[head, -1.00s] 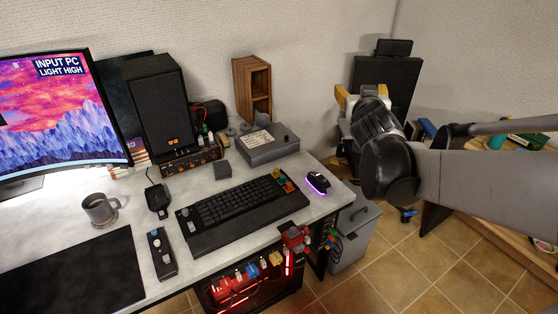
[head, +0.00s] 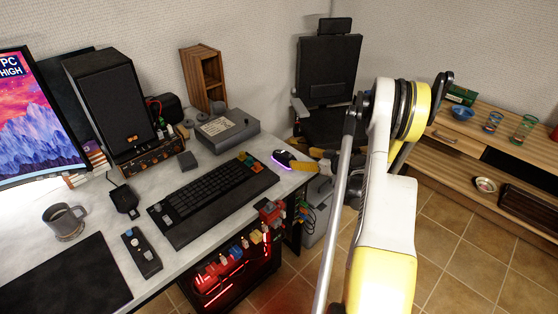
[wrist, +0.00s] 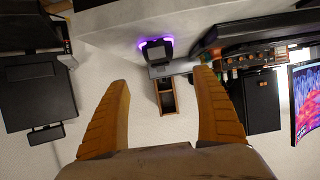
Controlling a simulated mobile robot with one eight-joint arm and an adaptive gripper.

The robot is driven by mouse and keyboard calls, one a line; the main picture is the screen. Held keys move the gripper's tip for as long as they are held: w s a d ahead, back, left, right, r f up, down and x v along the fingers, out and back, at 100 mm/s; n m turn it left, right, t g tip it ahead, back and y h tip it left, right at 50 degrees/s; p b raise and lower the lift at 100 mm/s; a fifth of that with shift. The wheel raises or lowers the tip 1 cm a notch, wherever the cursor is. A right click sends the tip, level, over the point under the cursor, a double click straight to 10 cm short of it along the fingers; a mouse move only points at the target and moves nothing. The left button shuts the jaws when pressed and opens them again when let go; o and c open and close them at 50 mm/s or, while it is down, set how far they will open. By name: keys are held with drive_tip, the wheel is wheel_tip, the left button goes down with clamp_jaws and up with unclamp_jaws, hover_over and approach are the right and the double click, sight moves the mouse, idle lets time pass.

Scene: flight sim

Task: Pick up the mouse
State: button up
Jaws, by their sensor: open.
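The mouse (head: 284,158) is dark with a purple glowing edge. It lies near the right end of the desk, to the right of the keyboard. My gripper (head: 306,158) is just to the right of the mouse, at the desk's right edge, with its yellow fingers pointing left toward it. In the wrist view, which is upside down, my gripper (wrist: 162,80) is open and empty. The mouse (wrist: 156,47) shows ahead, roughly centred between the two fingers and apart from them.
The keyboard (head: 214,200) lies left of the mouse. A grey box (head: 226,130) and a wooden holder (head: 203,78) stand behind it. A black chair (head: 327,72) is behind my gripper. A wooden shelf unit (head: 510,165) stands at the right.

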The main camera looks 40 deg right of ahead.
sight(291, 156)
drive_tip(key=b+x, duration=0.1)
drive_tip(key=x, duration=0.4)
drive_tip(key=b+x, duration=0.3)
drive_tip(key=x, duration=0.2)
drive_tip(key=shift+w+a+r, duration=0.1)
drive_tip(key=shift+w+r, duration=0.05)
drive_tip(key=shift+w, duration=0.1)
drive_tip(key=shift+r, duration=0.1)
drive_tip(key=c, duration=1.3)
